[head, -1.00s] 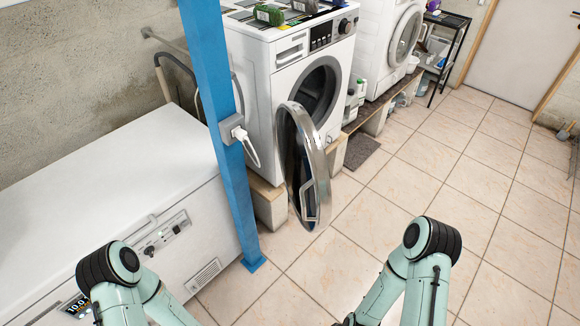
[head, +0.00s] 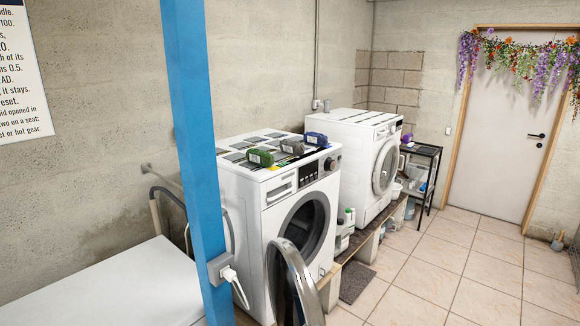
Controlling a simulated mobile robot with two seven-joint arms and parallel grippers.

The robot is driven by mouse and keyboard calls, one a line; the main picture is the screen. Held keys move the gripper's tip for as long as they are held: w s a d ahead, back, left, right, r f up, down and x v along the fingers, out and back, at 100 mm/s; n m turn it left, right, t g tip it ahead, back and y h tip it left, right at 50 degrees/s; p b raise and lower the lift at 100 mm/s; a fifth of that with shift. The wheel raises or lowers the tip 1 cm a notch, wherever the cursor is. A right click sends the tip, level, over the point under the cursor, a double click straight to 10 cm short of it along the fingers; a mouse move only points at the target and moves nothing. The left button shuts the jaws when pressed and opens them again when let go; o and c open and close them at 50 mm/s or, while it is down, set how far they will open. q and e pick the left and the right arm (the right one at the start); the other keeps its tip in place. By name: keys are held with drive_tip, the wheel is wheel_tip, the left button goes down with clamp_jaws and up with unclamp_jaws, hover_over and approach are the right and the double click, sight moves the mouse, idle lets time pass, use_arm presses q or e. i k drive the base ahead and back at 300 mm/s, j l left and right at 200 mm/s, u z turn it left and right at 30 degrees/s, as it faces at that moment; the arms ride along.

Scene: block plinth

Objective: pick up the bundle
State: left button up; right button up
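Three small rolled bundles lie in a row on top of the near washing machine (head: 262,205). The left one is a green bundle (head: 261,158), the middle one a grey bundle (head: 292,146), and the right one a blue bundle (head: 316,138). They sit on a dark and light patterned surface on the machine's top. I cannot tell which of them the task means. Neither of my grippers shows in the head view.
The near machine's round door (head: 292,285) hangs open into the walkway. A second white machine (head: 362,150) and a black shelf (head: 425,165) stand behind. Tiled floor (head: 470,265) at right is clear.

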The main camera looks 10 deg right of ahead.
sight(292, 147)
drive_tip(key=i+l+u, duration=0.15)
drive_tip(key=l+u, duration=0.15)
drive_tip(key=l, duration=0.85)
drive_tip(key=l+u, duration=0.3)
drive_tip(key=l, duration=0.8)
drive_tip(key=k+l+u, duration=0.1)
drive_tip(key=l+u, duration=0.2)
drive_tip(key=l, duration=0.85)
